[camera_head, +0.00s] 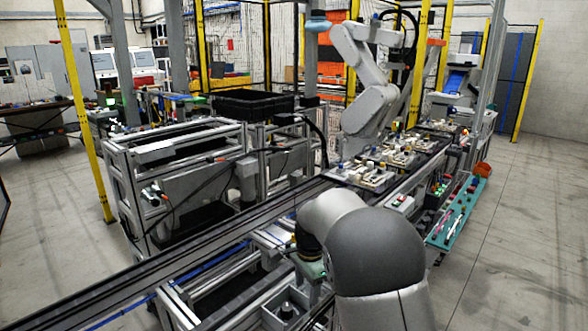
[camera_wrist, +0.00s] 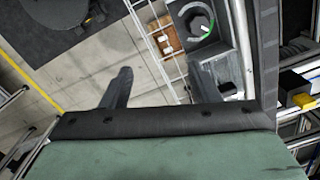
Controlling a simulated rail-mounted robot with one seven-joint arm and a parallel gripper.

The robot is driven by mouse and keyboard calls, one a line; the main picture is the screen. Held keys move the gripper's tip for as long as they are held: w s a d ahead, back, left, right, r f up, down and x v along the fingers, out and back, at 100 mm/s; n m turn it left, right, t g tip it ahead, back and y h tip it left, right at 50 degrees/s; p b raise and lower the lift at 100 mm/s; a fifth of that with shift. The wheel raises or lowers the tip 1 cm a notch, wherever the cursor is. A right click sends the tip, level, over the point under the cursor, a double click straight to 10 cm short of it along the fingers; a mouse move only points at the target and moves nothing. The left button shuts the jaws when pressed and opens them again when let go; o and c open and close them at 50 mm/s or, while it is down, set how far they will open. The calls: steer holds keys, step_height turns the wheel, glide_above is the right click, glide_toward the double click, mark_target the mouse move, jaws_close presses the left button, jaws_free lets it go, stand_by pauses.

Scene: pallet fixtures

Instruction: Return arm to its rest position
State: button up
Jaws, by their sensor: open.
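My gripper (camera_wrist: 160,82) is open and empty in the wrist view, its dark fingers spread apart beyond a black bar and a green body. The right finger blends into dark equipment behind it. In the head view my grey arm fills the lower middle, bent over the near end of the conveyor frame. Its dark and green wrist end points down beside the rail, and the fingertips are hidden there. No task object shows between the fingers.
A long conveyor rail (camera_head: 185,250) runs diagonally past my arm. Pallet fixtures (camera_head: 362,177) with small parts sit beyond. Another white robot arm (camera_head: 368,108) stands behind them. A black crate (camera_head: 252,104) rests on the left frames. A teal tray (camera_head: 458,212) lies right. The right floor is clear.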

steer(key=s+d+r+n, duration=0.3)
steer(key=s+d, duration=0.1)
steer(key=s, duration=0.3)
steer(key=s+d+r+n, duration=0.2)
steer(key=s+d+r, duration=0.1)
steer(key=s, duration=0.4)
steer(key=s+d+n, duration=0.2)
steer(key=s+n, duration=0.1)
steer(key=s, duration=0.6)
steer(key=s+d+f+n, duration=0.1)
steer(key=s+n, duration=0.3)
steer(key=s, duration=0.5)
steer(key=shift+d+f+t, duration=0.25)
steer(key=shift+d+t, duration=0.05)
steer(key=shift+d, duration=0.55)
